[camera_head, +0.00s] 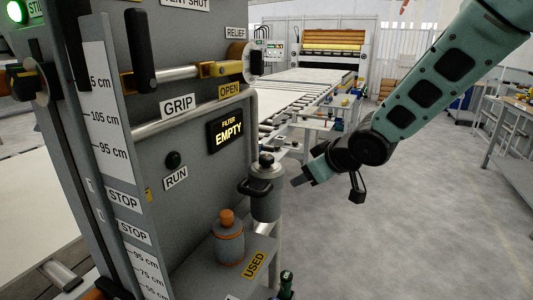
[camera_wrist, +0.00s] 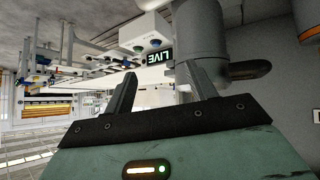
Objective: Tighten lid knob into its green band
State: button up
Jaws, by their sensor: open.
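The lid knob (camera_head: 266,159) is a small dark knob on top of the grey filter canister (camera_head: 267,203), which is mounted upright on the panel's right side. A dark handle (camera_head: 251,187) sticks out at the canister's left. I cannot make out a green band around the knob. My gripper (camera_head: 298,180) is open and empty, just right of the canister, and appears apart from it. In the wrist view, which looks upside down, my two fingers (camera_wrist: 158,75) are spread, with a grey cylinder (camera_wrist: 198,35), likely the canister, beyond them.
A grey cartridge with an orange top (camera_head: 228,240) stands on the shelf marked USED (camera_head: 255,264). A green-topped item (camera_head: 287,282) is below right. Open floor (camera_head: 420,230) lies to the right.

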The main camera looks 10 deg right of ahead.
jog(key=w+d+r+n+t+y, duration=0.2)
jog(key=w+d+r+y, duration=0.1)
jog(key=w+d+y, duration=0.4)
jog(key=n+g+y+p, duration=0.1)
jog(key=n+g+y, duration=0.6)
jog(key=n+g, duration=0.1)
send_near(267, 156)
jog(key=a+p, duration=0.1)
jog(key=a, duration=0.2)
jog(key=w+a+p, duration=0.1)
jog(key=a, duration=0.2)
jog(key=a+p, duration=0.1)
jog(key=a, duration=0.3)
jog(key=shift+w+f, duration=0.15)
jog(key=shift+w, duration=0.15)
jog(key=c, duration=1)
